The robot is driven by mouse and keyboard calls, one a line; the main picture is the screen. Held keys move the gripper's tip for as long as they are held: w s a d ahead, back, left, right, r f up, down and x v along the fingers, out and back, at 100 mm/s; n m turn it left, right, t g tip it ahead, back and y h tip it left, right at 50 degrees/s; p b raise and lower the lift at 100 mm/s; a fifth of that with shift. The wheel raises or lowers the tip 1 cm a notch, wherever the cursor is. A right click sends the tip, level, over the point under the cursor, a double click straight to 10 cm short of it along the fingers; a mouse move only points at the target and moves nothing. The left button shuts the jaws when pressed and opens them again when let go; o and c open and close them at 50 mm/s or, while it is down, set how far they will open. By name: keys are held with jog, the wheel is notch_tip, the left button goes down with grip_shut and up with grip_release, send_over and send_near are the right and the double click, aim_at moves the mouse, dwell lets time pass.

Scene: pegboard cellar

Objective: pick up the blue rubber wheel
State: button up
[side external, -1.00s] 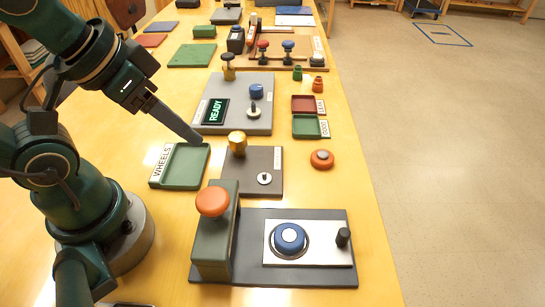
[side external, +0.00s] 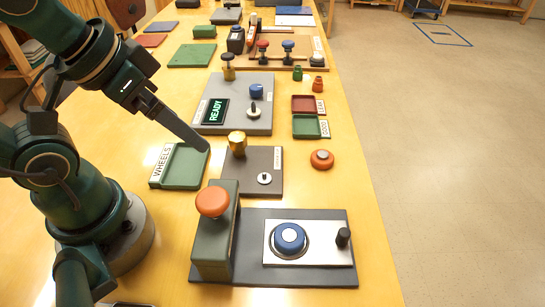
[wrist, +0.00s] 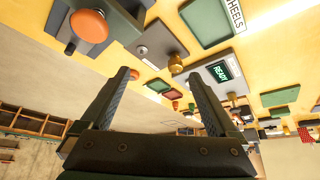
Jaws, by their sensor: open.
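The blue rubber wheel (side external: 290,238), with a pale hub, lies flat in a round seat on a silver plate (side external: 326,254) at the front of the bench. The plate is on a dark grey base (side external: 210,274), beside a green block with an orange mushroom knob (side external: 213,201). My gripper (side external: 204,147) is in the air near the green WHEELS tray, up and to the left of the wheel in the picture. In the wrist view its two fingers (wrist: 159,76) are apart with nothing between them. I cannot make out the blue wheel in the wrist view.
The green WHEELS tray (side external: 183,167) is empty. A grey plate with a brass knob (side external: 237,143) stands behind the wheel's base. An orange wheel (side external: 322,159) lies at right, in front of red (side external: 309,103) and green (side external: 307,126) trays. A READY display (side external: 215,110) is farther back.

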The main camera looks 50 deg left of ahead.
aim_at(290, 238)
jog(key=w+d+n+g+h, duration=0.6)
jog(key=d+g, duration=0.2)
jog(key=d, duration=0.1)
jog(key=w+d+f+n+g+h, duration=0.1)
jog(key=f, duration=0.3)
jog(key=w+d+f+n+g+h, duration=0.1)
jog(key=f+n+g+h, duration=0.1)
jog(key=f, duration=0.1)
jog(key=w+d+f+n+g+h, duration=0.1)
jog(key=f+n, duration=0.1)
jog(key=f, duration=0.2)
jog(key=shift+w+f+g+h, duration=0.2)
jog(key=shift+f+g+h, duration=0.1)
jog(key=shift+h, duration=0.1)
jog(key=shift+s+d+f, duration=0.25)
jog(key=shift+s+f, duration=0.1)
jog(key=shift+f, duration=0.05)
jog(key=shift+x, duration=2.15)
